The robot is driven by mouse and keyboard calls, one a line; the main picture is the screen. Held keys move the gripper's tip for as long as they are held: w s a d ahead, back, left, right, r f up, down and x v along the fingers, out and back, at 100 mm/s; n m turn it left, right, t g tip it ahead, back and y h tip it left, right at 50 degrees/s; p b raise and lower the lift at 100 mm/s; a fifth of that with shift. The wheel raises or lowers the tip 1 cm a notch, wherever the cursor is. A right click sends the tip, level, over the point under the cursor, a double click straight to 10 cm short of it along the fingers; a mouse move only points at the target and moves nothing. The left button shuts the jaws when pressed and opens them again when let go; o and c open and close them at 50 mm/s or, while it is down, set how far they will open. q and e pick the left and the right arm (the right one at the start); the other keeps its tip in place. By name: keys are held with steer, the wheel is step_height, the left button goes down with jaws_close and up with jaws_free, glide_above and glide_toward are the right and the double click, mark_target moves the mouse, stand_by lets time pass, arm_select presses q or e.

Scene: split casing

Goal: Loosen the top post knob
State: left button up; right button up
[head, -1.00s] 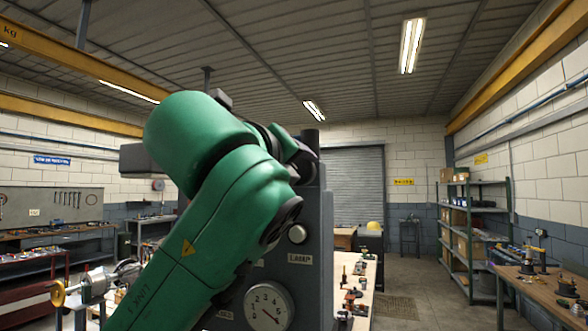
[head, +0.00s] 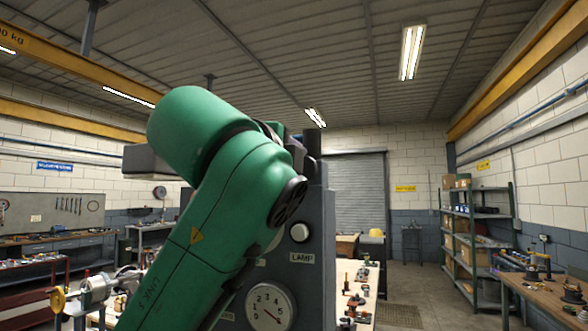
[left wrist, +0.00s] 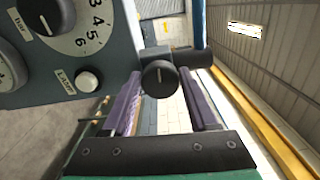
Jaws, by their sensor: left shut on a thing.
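The top post knob (left wrist: 159,78) is a round black knob with a pale line on its face. In the left wrist view it sits between the two purple fingers of my left gripper (left wrist: 161,88), which is shut on it. A dark post (left wrist: 194,56) lies behind it. In the head view a dark post (head: 312,143) rises at the top of the grey casing (head: 314,215). My green left arm covers the knob and gripper there. My right gripper is in neither view.
The casing front carries a numbered dial (head: 269,307), a white button (head: 300,232) and a LAMP label (head: 302,258). A bench with small parts (head: 357,300) stands behind. Shelving (head: 475,235) and another workbench (head: 545,295) are at the right.

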arm_select(q)
steer(key=shift+s+r+n, duration=0.1)
steer(key=shift+r+n, duration=0.1)
steer(key=shift+n, duration=0.1)
steer(key=o, duration=1.4)
steer(key=shift+c, duration=0.2)
steer(key=b+v, duration=0.6)
steer(key=v, duration=0.8)
steer(key=shift+b, duration=0.4)
steer(key=shift+f, duration=0.2)
